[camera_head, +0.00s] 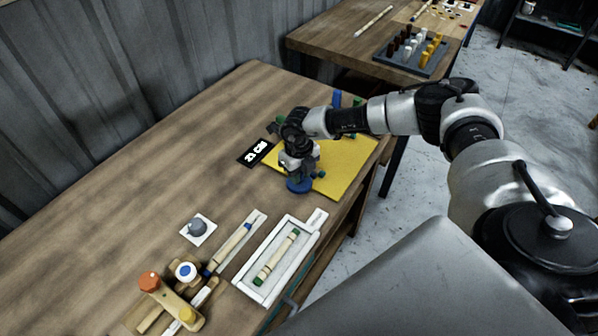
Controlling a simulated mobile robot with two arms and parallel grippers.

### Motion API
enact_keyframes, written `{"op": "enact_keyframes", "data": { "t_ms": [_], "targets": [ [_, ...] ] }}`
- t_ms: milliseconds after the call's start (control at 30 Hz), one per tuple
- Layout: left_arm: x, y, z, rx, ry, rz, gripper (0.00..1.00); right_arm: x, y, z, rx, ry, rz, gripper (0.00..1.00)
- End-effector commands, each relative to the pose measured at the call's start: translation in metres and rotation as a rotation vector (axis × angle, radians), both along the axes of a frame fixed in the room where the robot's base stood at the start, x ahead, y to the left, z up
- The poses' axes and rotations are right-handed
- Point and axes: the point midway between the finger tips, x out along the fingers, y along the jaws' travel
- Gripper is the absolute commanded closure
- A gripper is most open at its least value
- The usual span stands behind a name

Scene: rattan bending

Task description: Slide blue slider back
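A yellow board (345,165) lies on the wooden table near its right edge. A blue round piece (299,186), which may be the blue slider, sits at the board's near left edge. My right gripper (300,172) points down right over this blue piece and hides its upper part. I cannot tell whether its fingers are open or closed on it. A blue upright piece (337,98) and green pieces (356,102) show at the board's far side, partly behind my arm. My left gripper is not in view.
A black display card (255,153) lies left of the board. A white tray (262,241) with a green-ended stick (276,257) is in front. A wooden tool with an orange knob (149,281) stands at the lower left. A second table (330,40) holds a peg rack (410,52).

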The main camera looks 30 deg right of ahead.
Motion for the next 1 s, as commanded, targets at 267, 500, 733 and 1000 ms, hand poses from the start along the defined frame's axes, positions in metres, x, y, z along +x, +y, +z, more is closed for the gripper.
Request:
{"op": "enact_keyframes", "data": {
  "t_ms": [267,500,733,1000],
  "targets": [
    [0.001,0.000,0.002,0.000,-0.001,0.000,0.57,-0.001,0.002,0.001,0.000,0.001,0.001,1.00],
    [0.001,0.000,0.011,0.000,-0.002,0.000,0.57,-0.012,0.028,0.002,0.001,0.002,0.002,1.00],
    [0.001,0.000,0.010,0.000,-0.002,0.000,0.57,-0.012,0.029,0.000,0.003,0.001,0.001,1.00],
    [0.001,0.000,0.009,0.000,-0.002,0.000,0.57,-0.011,0.028,0.000,0.001,0.000,0.001,0.48]
  ]
}}
